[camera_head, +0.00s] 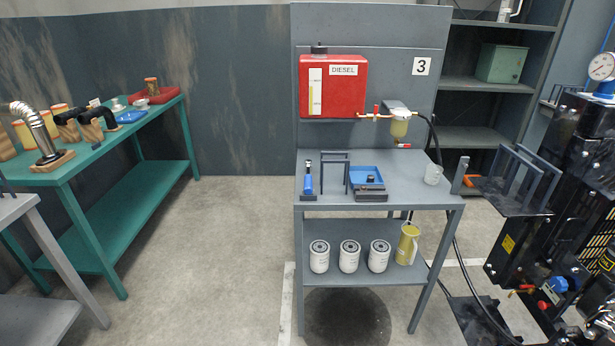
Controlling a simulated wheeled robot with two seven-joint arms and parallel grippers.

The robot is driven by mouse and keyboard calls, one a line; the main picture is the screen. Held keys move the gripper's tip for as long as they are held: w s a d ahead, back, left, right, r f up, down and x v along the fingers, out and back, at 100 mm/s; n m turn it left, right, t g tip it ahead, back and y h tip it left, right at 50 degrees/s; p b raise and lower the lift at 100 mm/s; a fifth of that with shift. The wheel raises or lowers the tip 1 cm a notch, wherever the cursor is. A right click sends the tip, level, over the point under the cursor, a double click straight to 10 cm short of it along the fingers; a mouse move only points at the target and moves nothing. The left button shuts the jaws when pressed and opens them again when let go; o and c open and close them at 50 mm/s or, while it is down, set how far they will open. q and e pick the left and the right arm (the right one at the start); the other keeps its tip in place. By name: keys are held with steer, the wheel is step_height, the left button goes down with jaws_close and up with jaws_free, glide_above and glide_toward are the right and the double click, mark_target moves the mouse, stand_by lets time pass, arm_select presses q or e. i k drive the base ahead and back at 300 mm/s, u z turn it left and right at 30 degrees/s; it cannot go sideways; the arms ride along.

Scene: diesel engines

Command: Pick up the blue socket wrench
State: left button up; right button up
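The blue socket wrench (308,181) is at the left end of the grey workbench top (412,170) in the middle of the head view. It has a blue handle with a metal part at its far end and a dark piece at its near end. I cannot tell whether it lies flat or stands in a holder. Neither of my grippers shows in this view.
A red diesel tank (333,87) hangs above. A green table (120,203) is left, a dark engine (570,170) right. Open floor (225,250) lies between.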

mark_target(308, 182)
steer(key=u, duration=1.35)
steer(key=i, duration=2.4)
